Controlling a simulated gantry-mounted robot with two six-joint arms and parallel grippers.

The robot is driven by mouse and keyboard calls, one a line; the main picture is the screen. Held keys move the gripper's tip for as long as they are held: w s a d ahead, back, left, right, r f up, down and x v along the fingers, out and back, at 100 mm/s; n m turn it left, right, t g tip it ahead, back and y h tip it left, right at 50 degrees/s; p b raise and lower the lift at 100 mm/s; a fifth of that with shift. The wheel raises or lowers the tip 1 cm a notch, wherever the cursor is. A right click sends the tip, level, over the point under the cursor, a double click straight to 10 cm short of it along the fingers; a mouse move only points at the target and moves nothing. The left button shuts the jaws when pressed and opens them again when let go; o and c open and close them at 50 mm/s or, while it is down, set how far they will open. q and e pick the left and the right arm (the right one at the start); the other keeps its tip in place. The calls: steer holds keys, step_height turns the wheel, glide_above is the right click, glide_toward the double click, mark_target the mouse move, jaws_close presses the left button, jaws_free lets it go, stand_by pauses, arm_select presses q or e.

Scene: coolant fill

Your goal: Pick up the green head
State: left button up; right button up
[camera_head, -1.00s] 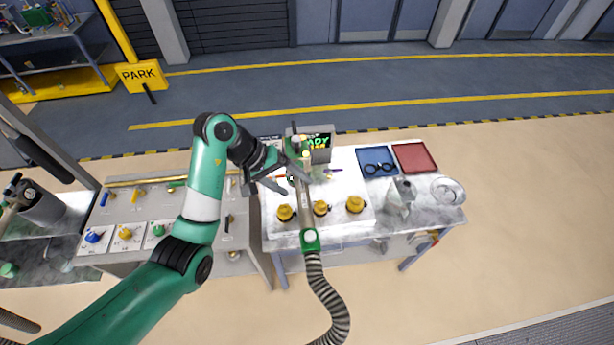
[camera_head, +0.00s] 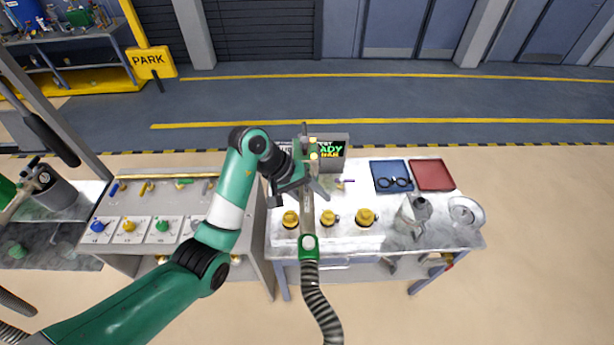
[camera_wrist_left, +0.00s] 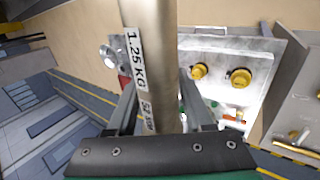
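The green head (camera_head: 308,243) is a grey metal tube with a green collar at its lower end, joined to a striped hose. My left gripper (camera_head: 301,187) has its fingers on both sides of the tube and appears shut on it. In the left wrist view, the tube (camera_wrist_left: 148,55) with a "1.25 KG" label runs between the fingers (camera_wrist_left: 158,95). The tube is over the white panel of the worktable, its hose hanging past the front edge. Its far end is partly hidden by the gripper. My right gripper is not in view.
Several yellow caps (camera_head: 366,217) stand on the worktable. Behind are a display (camera_head: 329,152), a blue tray (camera_head: 392,176) and a red tray (camera_head: 433,175). A metal can (camera_head: 413,213) and dish (camera_head: 465,211) stand right. A bench with coloured dials (camera_head: 129,227) is left.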

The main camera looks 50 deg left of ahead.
arm_select(q)
jaws_close()
stand_by(1.0)
steer(key=shift+r, duration=0.1)
